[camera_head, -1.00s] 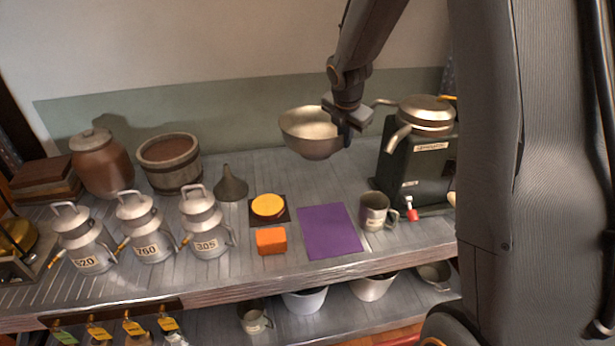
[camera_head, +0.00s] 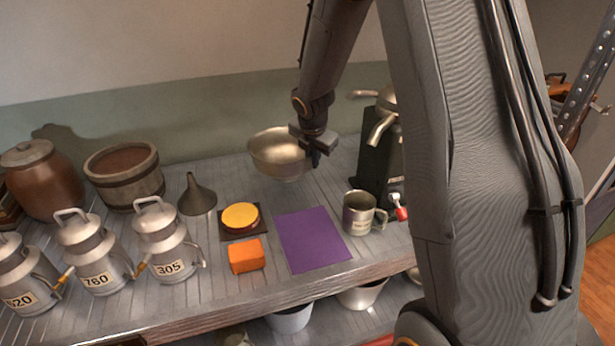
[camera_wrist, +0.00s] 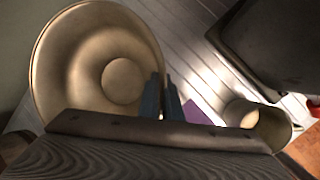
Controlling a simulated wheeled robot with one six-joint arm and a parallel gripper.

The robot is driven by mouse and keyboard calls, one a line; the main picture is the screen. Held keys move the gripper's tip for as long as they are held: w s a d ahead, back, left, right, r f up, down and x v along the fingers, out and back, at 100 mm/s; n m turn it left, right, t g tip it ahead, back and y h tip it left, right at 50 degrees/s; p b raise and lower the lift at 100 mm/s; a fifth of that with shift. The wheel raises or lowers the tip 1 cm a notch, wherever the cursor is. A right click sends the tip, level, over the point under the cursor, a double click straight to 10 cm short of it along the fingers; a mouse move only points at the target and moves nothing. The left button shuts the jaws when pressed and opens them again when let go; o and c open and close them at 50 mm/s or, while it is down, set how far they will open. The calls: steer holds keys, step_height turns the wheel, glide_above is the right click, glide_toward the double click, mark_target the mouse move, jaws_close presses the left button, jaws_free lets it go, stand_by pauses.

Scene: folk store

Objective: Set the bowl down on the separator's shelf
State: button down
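The metal bowl (camera_head: 272,150) is a wide, shallow basin, held above the back of the counter. My gripper (camera_head: 316,158) is shut on its right rim. In the wrist view the two dark fingers (camera_wrist: 162,97) pinch the rim of the bowl (camera_wrist: 75,65), whose empty inside faces the camera. The separator (camera_head: 373,165) is a dark machine with metal spouts to the right of the bowl. My arm hides much of its right side, and I cannot make out its shelf. A metal mug (camera_head: 358,216) stands in front of the separator.
On the counter (camera_head: 205,318) lie a purple mat (camera_head: 312,240), an orange block (camera_head: 246,257) and a yellow disc (camera_head: 240,216) on a dark square. A funnel (camera_head: 197,198), numbered cans (camera_head: 167,245) and a wooden tub (camera_head: 124,180) stand left. Pots (camera_head: 290,318) sit below.

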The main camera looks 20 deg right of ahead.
steer(key=shift+f+b, duration=0.8)
steer(key=shift+f, duration=1.7)
steer(key=c, duration=2)
jaws_free()
